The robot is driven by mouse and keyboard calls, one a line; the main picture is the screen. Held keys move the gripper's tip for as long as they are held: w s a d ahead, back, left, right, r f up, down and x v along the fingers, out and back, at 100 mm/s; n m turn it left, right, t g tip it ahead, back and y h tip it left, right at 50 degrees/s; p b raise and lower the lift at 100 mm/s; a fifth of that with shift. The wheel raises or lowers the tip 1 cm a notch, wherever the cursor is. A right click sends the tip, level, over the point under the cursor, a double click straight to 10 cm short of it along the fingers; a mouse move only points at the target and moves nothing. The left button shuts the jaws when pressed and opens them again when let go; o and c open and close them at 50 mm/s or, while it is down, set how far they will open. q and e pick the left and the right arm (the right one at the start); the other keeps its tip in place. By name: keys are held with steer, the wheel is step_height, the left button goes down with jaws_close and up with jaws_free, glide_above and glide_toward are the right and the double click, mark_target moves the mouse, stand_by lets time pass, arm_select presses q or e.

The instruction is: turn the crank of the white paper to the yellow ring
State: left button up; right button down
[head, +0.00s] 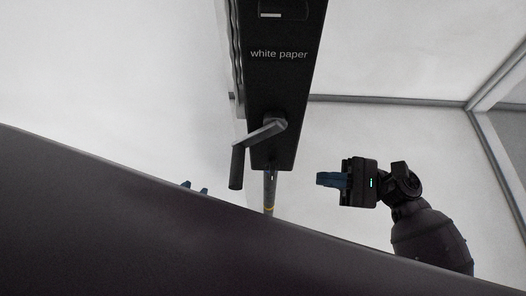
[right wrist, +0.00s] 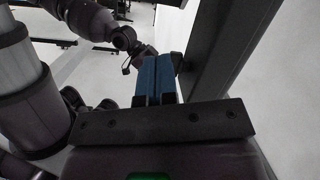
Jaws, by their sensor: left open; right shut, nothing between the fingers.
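The black housing labelled "white paper" (head: 279,85) hangs in the upper middle of the head view. Its crank (head: 262,133) is a grey arm pointing left and slightly down, with a dark handle (head: 237,167) hanging at its end. A thin rod below the housing carries a small yellow ring (head: 269,209). My right gripper (head: 322,180) is right of the rod, its blue fingers shut and empty, apart from the crank. Its fingers also show in the right wrist view (right wrist: 158,79). Only the blue fingertips of my open left gripper (head: 195,188) show, below and left of the handle.
A dark surface fills the lower part of the head view and hides what is below it. A dark post (right wrist: 222,45) stands close beside my right fingers in the right wrist view. Pale walls with grey frame bars (head: 400,102) lie behind.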

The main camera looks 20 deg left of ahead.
steer(key=s+a+r+m+p, duration=0.1)
steer(key=a+r+m, duration=0.1)
steer(key=a, duration=0.4)
steer(key=s+a+r+m+p, duration=0.1)
steer(key=s+a+r, duration=0.1)
steer(key=a, duration=0.5)
steer(key=shift+s+r+m+g, duration=0.15)
steer(key=shift+s+m+g, duration=0.15)
steer(key=shift+m, duration=0.1)
steer(key=shift+a, duration=0.1)
stand_by(0.5)
steer(key=shift+r+y, duration=0.1)
steer(key=shift+y, duration=0.2)
